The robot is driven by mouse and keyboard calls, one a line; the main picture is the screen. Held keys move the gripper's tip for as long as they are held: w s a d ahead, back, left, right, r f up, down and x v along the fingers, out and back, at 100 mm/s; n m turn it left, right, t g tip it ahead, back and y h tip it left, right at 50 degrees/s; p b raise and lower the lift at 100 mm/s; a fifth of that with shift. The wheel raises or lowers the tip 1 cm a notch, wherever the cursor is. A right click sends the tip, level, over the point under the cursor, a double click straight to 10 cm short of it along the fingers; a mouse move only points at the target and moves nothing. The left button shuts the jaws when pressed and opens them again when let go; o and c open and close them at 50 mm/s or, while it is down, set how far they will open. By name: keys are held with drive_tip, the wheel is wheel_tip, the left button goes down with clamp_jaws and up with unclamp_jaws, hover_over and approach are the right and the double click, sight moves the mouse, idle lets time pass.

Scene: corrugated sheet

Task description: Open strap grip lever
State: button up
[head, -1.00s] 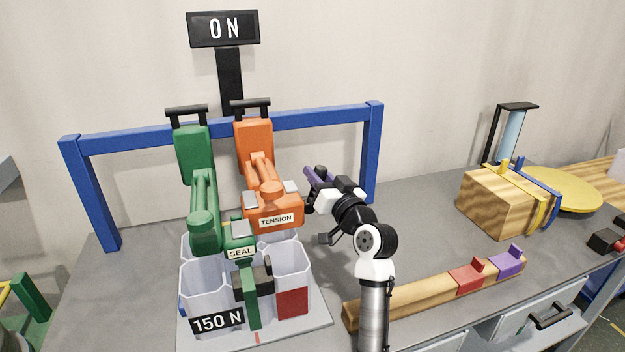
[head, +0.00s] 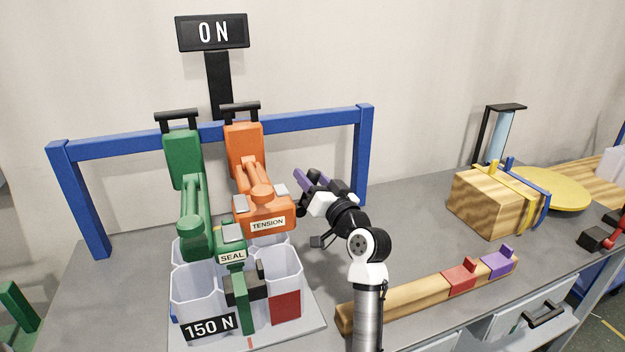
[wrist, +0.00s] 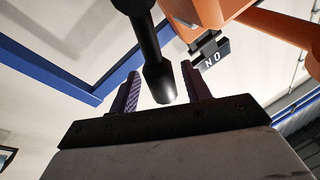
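The orange tool (head: 245,150) labelled TENSION hangs from the blue frame. It also shows at the top right of the wrist view (wrist: 270,25). A dark rod with a thicker rounded end (wrist: 157,78) comes down from the top of the wrist view; it looks like a lever grip, though its joint to the tool is out of view. My gripper (head: 310,180) is just right of the orange tool in the head view. In the wrist view my gripper (wrist: 162,93) has its two purple fingers apart, with the rod's end seen between them. No contact shows.
The green SEAL tool (head: 184,160) hangs left of the orange one, above white bins (head: 198,285). A sign reading "0 N" (head: 212,33) stands behind. A wooden bar (head: 410,298) and a strapped wooden box (head: 490,205) lie to the right. Grey table between is clear.

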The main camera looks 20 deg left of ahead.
drive_tip(key=b+v, duration=0.4)
drive_tip(key=v, duration=1)
drive_tip(key=shift+a, duration=0.1)
drive_tip(key=shift+s, duration=0.1)
